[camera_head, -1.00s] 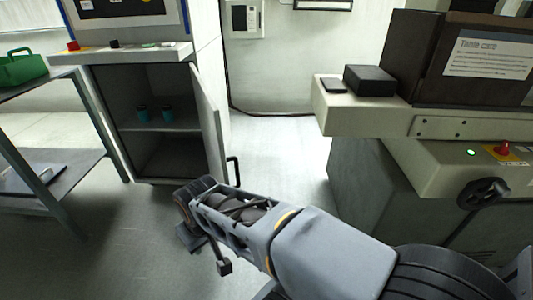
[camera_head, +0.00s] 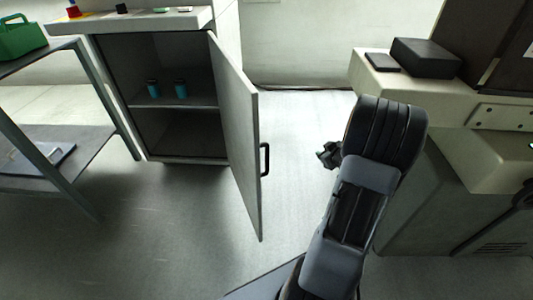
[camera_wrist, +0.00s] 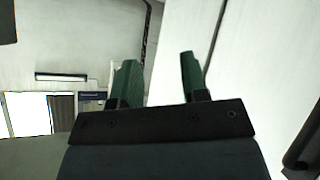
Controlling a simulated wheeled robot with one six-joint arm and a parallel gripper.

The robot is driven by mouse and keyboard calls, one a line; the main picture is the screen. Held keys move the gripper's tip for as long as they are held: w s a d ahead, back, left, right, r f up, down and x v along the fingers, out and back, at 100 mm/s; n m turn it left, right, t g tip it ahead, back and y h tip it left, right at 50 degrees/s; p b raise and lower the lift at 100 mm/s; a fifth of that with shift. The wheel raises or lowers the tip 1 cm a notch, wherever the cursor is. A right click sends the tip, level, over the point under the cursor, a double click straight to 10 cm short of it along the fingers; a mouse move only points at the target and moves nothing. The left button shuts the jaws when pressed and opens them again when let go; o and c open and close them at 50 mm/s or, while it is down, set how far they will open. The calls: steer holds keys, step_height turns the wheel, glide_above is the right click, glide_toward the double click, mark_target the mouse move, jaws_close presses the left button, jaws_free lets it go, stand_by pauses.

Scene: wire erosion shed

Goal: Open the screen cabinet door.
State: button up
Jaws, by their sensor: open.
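The screen cabinet (camera_head: 152,38) stands at the back left in the head view. Its grey door (camera_head: 243,140) is swung well out to the right, and the inside with its shelf shows. The black door handle (camera_head: 265,160) is on the door's outer face. My gripper is largely hidden behind my arm in the head view, right of the door and apart from it. In the wrist view my gripper (camera_wrist: 161,82) has its two green fingers spread with nothing between them. A pale panel, probably the door (camera_wrist: 260,75), fills the right side there, with a dark bar (camera_wrist: 304,150) at its edge.
Two blue cans (camera_head: 167,89) stand on the cabinet shelf. A table (camera_head: 60,110) with a green basket (camera_head: 20,38) is at the left. A pale machine (camera_head: 430,95) with a black box (camera_head: 426,57) is at the right. Clear floor lies before the cabinet.

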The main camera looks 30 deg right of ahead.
steer(key=s+a+r+n+t+y, duration=0.1)
steer(key=a+r+n+t+y, duration=0.1)
steer(key=a+n+y, duration=0.55)
step_height(320, 180, up, 4)
steer(key=g+y+b, duration=0.2)
steer(key=y+b, duration=0.2)
steer(key=y, duration=0.5)
glide_above(267, 170)
steer(key=shift+w+d+r, duration=0.15)
steer(key=shift+w, duration=0.2)
steer(key=shift+c, duration=0.3)
jaws_close()
